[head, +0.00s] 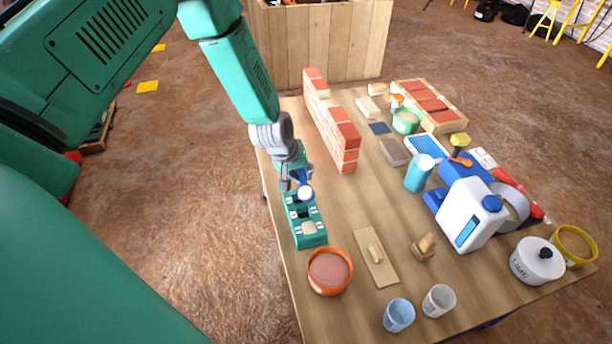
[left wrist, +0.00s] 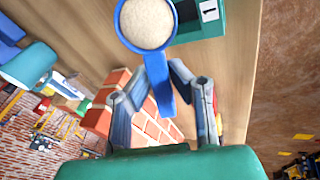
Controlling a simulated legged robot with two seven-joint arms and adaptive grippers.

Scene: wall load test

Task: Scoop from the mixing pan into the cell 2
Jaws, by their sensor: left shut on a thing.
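My left gripper (head: 293,182) is shut on the handle of a blue scoop (head: 305,193). In the left wrist view the fingers (left wrist: 160,72) close around the scoop's blue handle (left wrist: 155,90), and its round bowl (left wrist: 147,22) is full of pale, grainy material. The scoop is over the teal mould block (head: 310,240), at its far part, and hides some of its cells. The nearest cell (head: 309,228) looks filled with pale material. The orange pan (head: 330,271), with reddish-brown contents, stands just in front of the block. My right gripper is not in view.
A brick wall (head: 330,125) stands behind and right of the block. The table's left edge runs close beside the block.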

